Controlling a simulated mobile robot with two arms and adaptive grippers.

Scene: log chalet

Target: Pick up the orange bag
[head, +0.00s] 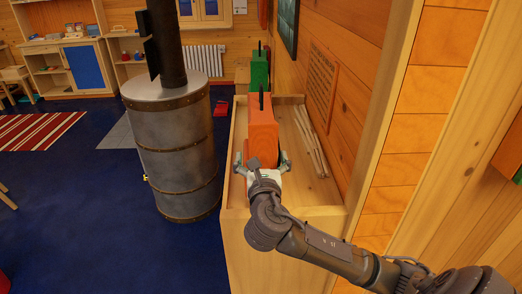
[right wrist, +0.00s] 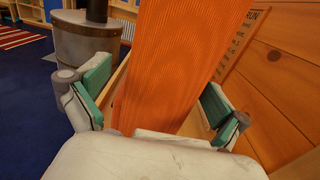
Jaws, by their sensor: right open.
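The orange bag (head: 262,128) stands upright on a wooden cabinet top, with a dark handle at its top. My right gripper (head: 263,163) is at the near side of the bag, its fingers spread to the left and right of it. In the right wrist view the bag (right wrist: 172,65) fills the middle between the two green finger pads of the gripper (right wrist: 155,105). A gap shows beside the left pad, and the right pad also appears apart from the bag. The bag's lower near part is hidden behind the gripper in the head view. My left gripper is not in view.
The wooden cabinet (head: 290,240) has a raised rim and sits against the log wall. A green bag (head: 259,72) stands behind the orange one. Pale sticks (head: 310,140) lie on the right of the top. A metal stove (head: 178,150) stands close on the left.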

